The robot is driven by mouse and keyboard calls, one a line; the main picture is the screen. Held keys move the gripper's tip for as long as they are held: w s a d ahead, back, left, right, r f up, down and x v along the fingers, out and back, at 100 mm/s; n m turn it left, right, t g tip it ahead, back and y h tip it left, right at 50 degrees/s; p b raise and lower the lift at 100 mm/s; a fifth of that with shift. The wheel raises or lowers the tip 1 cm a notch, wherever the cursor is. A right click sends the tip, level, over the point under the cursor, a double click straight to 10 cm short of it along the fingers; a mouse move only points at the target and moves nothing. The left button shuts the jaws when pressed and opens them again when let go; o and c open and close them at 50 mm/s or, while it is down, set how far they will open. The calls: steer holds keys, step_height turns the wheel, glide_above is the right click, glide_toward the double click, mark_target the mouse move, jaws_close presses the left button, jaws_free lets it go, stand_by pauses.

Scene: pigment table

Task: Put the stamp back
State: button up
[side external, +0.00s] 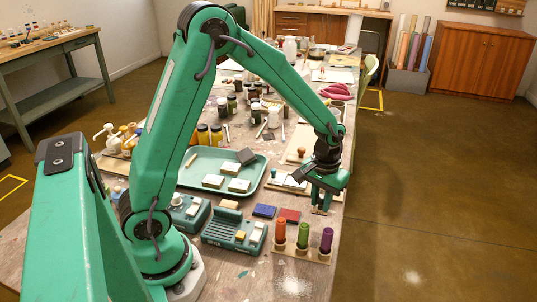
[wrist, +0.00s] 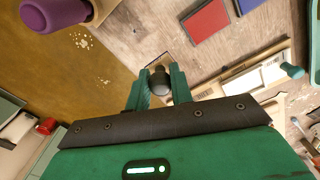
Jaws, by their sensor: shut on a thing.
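My gripper (side external: 322,207) points down over the right side of the table, behind the rack of coloured cylinders. In the wrist view my gripper (wrist: 160,88) is shut on a dark, round-topped thing (wrist: 160,80), which looks like the stamp's knob. A pale wooden piece shows just beyond it. The stamp's lower part is mostly hidden, and I cannot tell whether it touches the table. A red pad (side external: 290,215) and a blue pad (side external: 264,211) lie to the left of the gripper; the red pad also shows in the wrist view (wrist: 205,20).
A wooden rack (side external: 285,252) holds orange, green and purple (side external: 326,240) cylinders at the near edge. A teal tray (side external: 198,165) with pale blocks lies left. A green knob (wrist: 292,70) shows on a wooden board at right in the wrist view. Jars (side external: 232,104) stand farther back.

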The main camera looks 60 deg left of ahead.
mark_target(320, 205)
steer(key=shift+f, duration=1.9)
steer(key=shift+f, duration=0.1)
steer(key=o, duration=0.8)
step_height(320, 205, up, 12)
steer(key=shift+d+f, duration=0.1)
steer(key=shift+r, duration=0.25)
